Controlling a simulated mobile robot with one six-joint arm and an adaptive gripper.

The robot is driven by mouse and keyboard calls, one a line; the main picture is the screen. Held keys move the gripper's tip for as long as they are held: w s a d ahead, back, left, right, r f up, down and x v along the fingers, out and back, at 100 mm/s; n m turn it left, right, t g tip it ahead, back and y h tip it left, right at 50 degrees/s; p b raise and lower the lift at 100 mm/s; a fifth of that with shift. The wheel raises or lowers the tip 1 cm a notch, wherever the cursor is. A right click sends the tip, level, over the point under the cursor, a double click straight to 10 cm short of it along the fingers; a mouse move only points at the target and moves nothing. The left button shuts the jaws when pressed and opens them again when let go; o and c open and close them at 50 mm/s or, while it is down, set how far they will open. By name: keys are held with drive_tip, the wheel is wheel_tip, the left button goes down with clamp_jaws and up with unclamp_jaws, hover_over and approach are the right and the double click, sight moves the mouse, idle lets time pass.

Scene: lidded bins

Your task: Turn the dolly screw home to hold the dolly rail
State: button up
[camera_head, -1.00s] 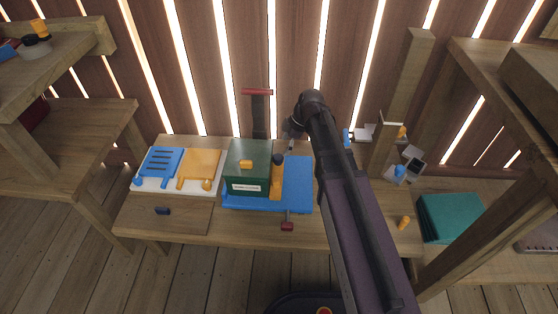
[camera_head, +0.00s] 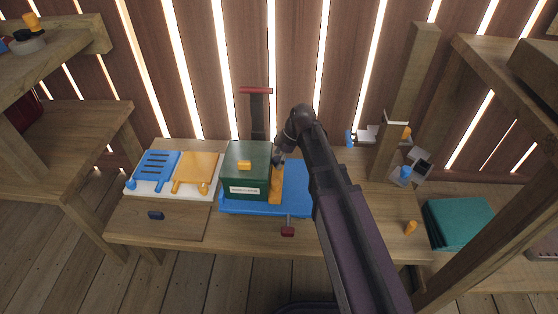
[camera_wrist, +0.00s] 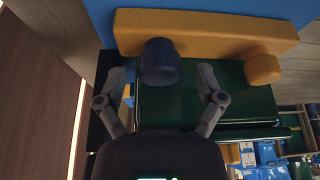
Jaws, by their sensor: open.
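A dark blue round-headed screw (camera_wrist: 160,60), which looks like the dolly screw, stands at one end of the orange dolly rail (camera_wrist: 210,28). In the head view the rail (camera_head: 275,194) lies along the right side of the green bin on the blue dolly (camera_head: 298,190). My gripper (camera_wrist: 162,76) is open, with one finger on each side of the screw head and a gap to both. In the head view my wrist covers the far end of the rail, and the fingertips are hard to make out. How deep the screw sits is hidden.
The green lidded bin (camera_head: 246,172) stands close beside the rail. An orange knob (camera_wrist: 263,68) sticks out at the rail's other end. A red-topped upright handle (camera_head: 256,91) rises behind the bin. Blue and orange panels lie at left; the wooden post (camera_head: 408,90) stands at right.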

drive_tip(key=c, duration=1.1)
drive_tip(key=shift+c, duration=0.2)
drive_tip(key=shift+s, duration=0.1)
drive_tip(key=shift+m+t, duration=0.6)
drive_tip(key=shift+m, duration=1)
drive_tip(key=o, duration=1.1)
drive_tip(key=shift+o, duration=0.2)
